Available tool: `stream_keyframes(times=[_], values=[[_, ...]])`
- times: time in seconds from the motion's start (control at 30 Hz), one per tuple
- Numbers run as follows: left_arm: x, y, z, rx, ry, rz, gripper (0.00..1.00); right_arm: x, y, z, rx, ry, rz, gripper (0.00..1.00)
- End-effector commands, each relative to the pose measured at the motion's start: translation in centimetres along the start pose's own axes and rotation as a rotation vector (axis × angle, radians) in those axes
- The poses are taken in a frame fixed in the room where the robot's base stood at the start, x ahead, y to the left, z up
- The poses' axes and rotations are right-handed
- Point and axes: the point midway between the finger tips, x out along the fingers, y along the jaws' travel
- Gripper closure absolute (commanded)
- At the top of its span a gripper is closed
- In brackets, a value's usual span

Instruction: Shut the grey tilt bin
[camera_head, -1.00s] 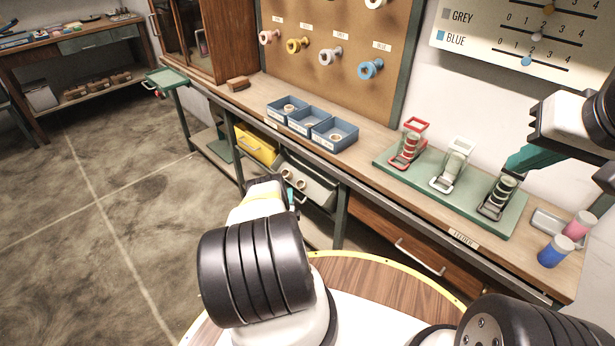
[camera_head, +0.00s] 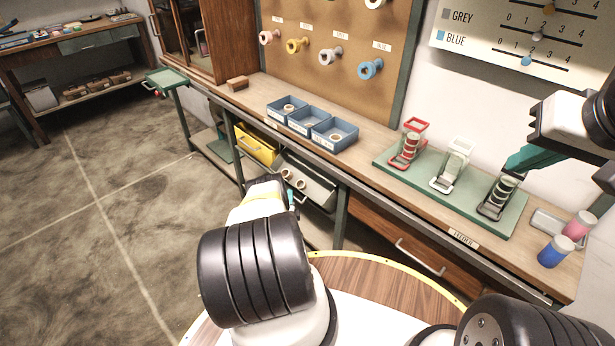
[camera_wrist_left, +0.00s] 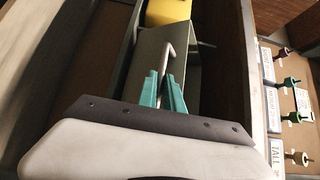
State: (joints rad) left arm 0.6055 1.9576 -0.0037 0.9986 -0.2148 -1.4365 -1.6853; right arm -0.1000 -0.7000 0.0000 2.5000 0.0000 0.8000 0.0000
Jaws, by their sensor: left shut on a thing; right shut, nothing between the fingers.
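The grey tilt bin (camera_head: 318,188) hangs tipped open under the workbench, with small spools (camera_head: 287,174) in its mouth. In the left wrist view its grey front (camera_wrist_left: 183,65) carries a thin metal handle (camera_wrist_left: 167,55). My left gripper (camera_wrist_left: 163,97) is shut on that handle, its teal fingers on either side of it. In the head view my left arm hides most of this gripper; only a bit of teal (camera_head: 292,197) shows beside the bin. My right gripper (camera_head: 518,160) is shut and empty above the green feeder board.
A yellow bin (camera_head: 256,146) is left of the grey one. A table leg (camera_head: 341,215) and a wooden drawer (camera_head: 395,240) stand to its right. Blue trays (camera_head: 334,134) and the feeder board (camera_head: 480,207) are on the bench above. Open floor lies left.

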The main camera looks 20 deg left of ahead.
Motion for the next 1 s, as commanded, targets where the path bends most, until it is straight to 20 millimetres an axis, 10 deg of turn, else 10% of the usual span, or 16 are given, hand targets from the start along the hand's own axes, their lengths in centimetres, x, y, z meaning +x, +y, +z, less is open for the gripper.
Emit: stream_keyframes(times=[1.0], values=[[0.39,-0.77,-0.41,0.042,0.002,0.040,1.00,0.00,0.00,0.00,0.000,0.000,0.000,1.00]])
